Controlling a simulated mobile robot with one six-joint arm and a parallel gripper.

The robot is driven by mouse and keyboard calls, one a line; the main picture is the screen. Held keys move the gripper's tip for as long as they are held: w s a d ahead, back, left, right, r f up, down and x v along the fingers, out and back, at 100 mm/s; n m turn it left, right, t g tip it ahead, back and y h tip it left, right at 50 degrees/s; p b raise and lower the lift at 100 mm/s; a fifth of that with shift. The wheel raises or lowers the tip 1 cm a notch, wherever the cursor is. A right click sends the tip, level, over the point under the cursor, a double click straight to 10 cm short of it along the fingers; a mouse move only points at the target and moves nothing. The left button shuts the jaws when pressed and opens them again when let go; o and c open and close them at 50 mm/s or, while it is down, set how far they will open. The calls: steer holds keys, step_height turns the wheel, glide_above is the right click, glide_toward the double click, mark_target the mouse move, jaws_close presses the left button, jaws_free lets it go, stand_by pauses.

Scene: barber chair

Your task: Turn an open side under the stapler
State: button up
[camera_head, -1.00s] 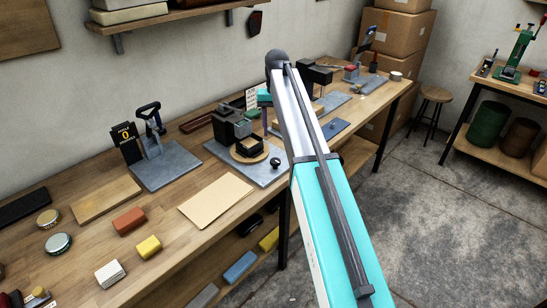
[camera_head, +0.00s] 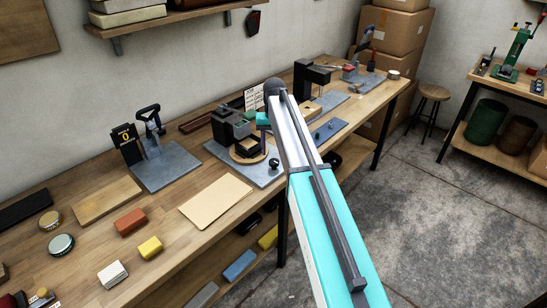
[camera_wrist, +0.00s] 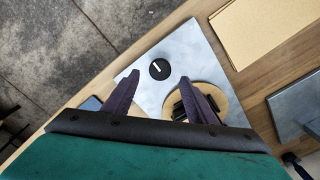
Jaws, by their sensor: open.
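A dark grey boxy machine (camera_head: 232,124), which may be the stapler, stands on a grey plate (camera_head: 217,152). A round wooden disc (camera_head: 236,158) lies at its front, with a dark piece on it. The disc also shows in the wrist view (camera_wrist: 235,117), partly behind my right finger. A black knob (camera_head: 274,162) sits on the plate's near right; in the wrist view the knob (camera_wrist: 159,69) bears a white mark. My gripper (camera_wrist: 159,78) is open and empty, above the plate. One finger overlaps the disc in view; the other is left of the knob. I cannot tell any contact.
A lever device with a "0" sign (camera_head: 124,137) stands to the left. A tan sheet (camera_head: 215,200) lies in front. Red (camera_head: 130,221) and yellow (camera_head: 150,247) blocks lie nearer. A black arm-shaped fixture (camera_head: 312,78) stands behind my arm. Open floor lies right of the bench.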

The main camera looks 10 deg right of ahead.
mark_target(274, 161)
steer(key=shift+f+p, duration=0.7)
steer(key=shift+f, duration=2.05)
steer(key=c, duration=1.1)
